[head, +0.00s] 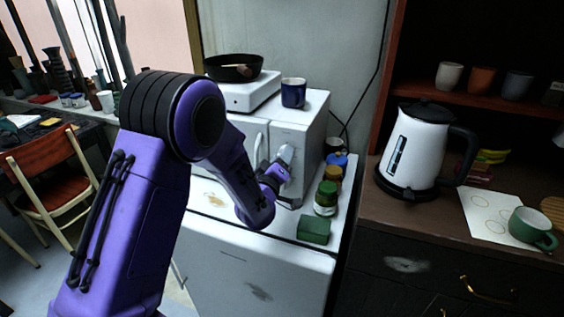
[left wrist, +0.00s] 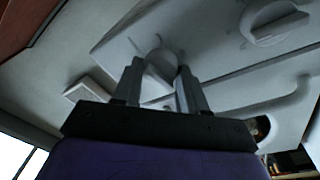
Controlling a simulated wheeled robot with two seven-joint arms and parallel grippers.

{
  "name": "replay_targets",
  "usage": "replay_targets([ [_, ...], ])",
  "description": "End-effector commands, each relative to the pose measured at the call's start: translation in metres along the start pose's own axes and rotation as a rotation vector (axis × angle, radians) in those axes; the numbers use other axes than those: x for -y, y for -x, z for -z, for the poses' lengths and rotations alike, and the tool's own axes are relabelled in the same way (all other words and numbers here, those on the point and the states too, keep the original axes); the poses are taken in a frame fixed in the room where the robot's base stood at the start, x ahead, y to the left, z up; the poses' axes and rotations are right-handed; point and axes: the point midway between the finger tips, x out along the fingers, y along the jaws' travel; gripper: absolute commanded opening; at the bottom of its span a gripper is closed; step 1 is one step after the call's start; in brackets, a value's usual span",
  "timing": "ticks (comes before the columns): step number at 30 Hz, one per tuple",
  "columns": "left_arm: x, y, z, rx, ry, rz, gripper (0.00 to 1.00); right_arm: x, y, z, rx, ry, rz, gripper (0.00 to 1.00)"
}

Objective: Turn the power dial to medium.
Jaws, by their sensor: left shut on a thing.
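The white microwave (head: 288,133) stands on a low white cabinet in the head view, with its control panel at the right of its front. My left gripper (head: 283,160) is at that panel and mostly covers the dials there. In the left wrist view, my left gripper (left wrist: 158,82) has its two fingers on either side of a round grey dial (left wrist: 159,62) and is shut on it. A second dial (left wrist: 273,22) with a raised grip bar is free at the upper right. I cannot read any markings around the dials. My right gripper is not in view.
A blue mug (head: 293,93) and a hot plate (head: 250,92) with a black pan (head: 233,68) sit on top of the microwave. A white kettle (head: 413,150) is on the brown counter.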

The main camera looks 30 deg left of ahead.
Motion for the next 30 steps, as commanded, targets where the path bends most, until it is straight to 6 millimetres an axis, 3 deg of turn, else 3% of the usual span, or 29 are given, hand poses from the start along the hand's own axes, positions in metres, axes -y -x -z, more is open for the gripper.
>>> replay_targets([
  [18, 0.001, 0.0, -0.001, 0.039, -0.549, -0.055, 0.11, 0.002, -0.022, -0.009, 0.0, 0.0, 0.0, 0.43],
  [30, 0.0, 0.0, 0.0, 0.052, -0.738, -0.073, 0.11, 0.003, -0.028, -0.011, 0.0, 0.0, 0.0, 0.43],
])
